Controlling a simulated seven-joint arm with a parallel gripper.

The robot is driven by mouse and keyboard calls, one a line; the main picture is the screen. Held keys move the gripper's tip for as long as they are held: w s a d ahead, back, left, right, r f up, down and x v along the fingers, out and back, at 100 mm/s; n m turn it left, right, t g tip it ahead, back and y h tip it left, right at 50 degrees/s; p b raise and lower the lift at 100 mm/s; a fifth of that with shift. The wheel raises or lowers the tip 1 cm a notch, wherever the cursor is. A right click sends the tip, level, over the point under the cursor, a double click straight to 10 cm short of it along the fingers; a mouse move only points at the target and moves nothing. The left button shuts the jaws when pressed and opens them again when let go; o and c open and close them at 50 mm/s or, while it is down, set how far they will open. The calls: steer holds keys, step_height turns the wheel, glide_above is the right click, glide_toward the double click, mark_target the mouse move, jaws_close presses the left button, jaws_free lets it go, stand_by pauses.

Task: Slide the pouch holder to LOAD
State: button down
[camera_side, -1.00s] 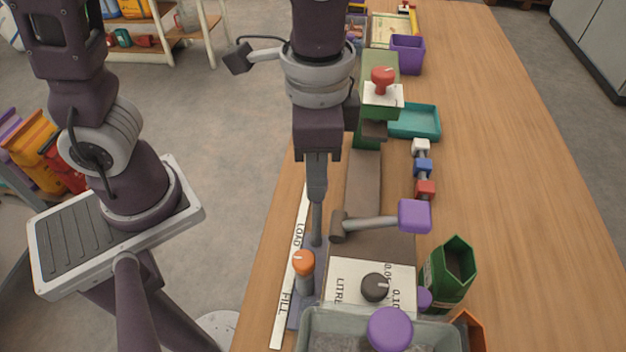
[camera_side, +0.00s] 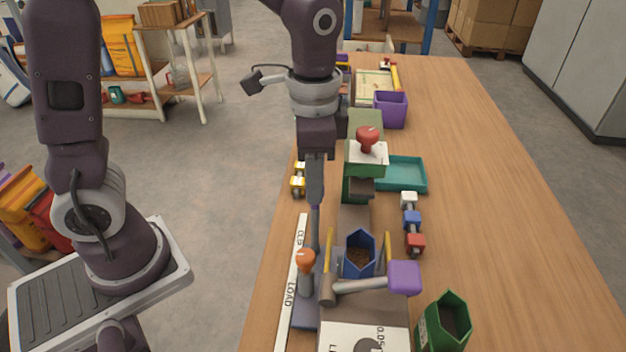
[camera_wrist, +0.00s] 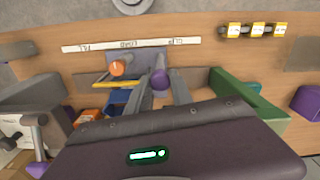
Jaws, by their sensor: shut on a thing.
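The pouch holder is a grey-blue sliding plate (camera_side: 304,318) with yellow uprights, an orange-topped post (camera_side: 306,260) and, in the wrist view, a purple post (camera_wrist: 160,79). A blue pouch (camera_side: 359,254) with brown contents stands open-topped between the uprights. The orange post stands beside the LOAD word on the white strip (camera_side: 290,293); in the wrist view, the orange top (camera_wrist: 117,67) sits slightly to the FILL side of LOAD's middle. My gripper (camera_side: 315,240) points down and is shut on the purple post. The side view hides most of this grip.
A grey lever with a purple end (camera_side: 404,278) reaches over the holder's near side. A dial box (camera_side: 365,338) and green container (camera_side: 444,322) are nearer. A green press with a red knob (camera_side: 367,140) stands beyond. The right tabletop is mostly clear.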

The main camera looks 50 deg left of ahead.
steer(key=c, duration=1.1)
jaws_free()
step_height(320, 180, up, 7)
steer(key=shift+r, duration=0.1)
steer(key=s+a+n+t, duration=0.2)
steer(key=s, duration=0.2)
steer(key=s+a+r+n+t, duration=0.1)
steer(key=s+a+n, duration=0.1)
steer(key=s, duration=0.3)
steer(key=s+a+n+t, duration=0.1)
steer(key=s+n+t, duration=0.1)
steer(key=s, duration=0.3)
steer(key=shift+a+r+n+t, duration=0.3)
steer(key=shift+a+r+n, duration=0.1)
steer(key=shift+n, duration=0.1)
